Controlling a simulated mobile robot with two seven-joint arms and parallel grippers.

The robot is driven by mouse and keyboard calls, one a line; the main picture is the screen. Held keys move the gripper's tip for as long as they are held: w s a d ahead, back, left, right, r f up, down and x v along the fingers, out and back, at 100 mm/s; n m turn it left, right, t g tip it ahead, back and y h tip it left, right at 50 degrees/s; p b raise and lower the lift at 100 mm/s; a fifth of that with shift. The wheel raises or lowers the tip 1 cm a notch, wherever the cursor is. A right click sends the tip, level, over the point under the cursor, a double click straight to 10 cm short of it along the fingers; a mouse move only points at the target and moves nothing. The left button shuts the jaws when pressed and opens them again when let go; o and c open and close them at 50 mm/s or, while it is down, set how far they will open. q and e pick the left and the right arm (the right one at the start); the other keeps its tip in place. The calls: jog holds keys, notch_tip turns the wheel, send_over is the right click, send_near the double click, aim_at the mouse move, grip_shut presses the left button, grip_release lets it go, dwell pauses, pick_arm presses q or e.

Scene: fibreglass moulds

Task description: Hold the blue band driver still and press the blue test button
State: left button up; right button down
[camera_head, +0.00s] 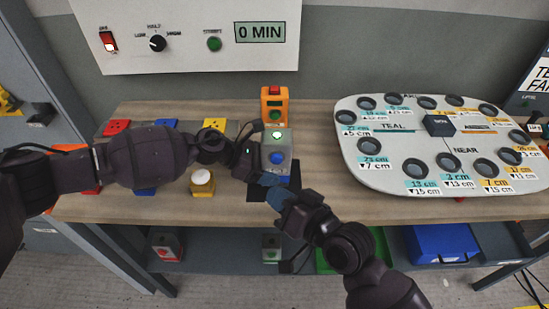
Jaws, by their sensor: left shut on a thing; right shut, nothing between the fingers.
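The blue band driver (284,147) is a grey box on the bench in the middle of the head view. A green lamp (277,135) glows near its top, and the round blue test button (277,158) is below it. My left gripper (256,158) reaches in from the left and is shut on the left side of the driver. My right gripper (270,184) comes from below, shut and empty, with its fingertips just below the button. Contact with the button cannot be made out. The driver's lower front is partly hidden by the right gripper.
A dark mat (259,195) lies under the driver. An orange box with a red button (275,105) stands behind it. A large white board with holes (400,150) fills the right. A wall panel (185,55) is behind.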

pick_arm(q)
jog(key=o, duration=0.8)
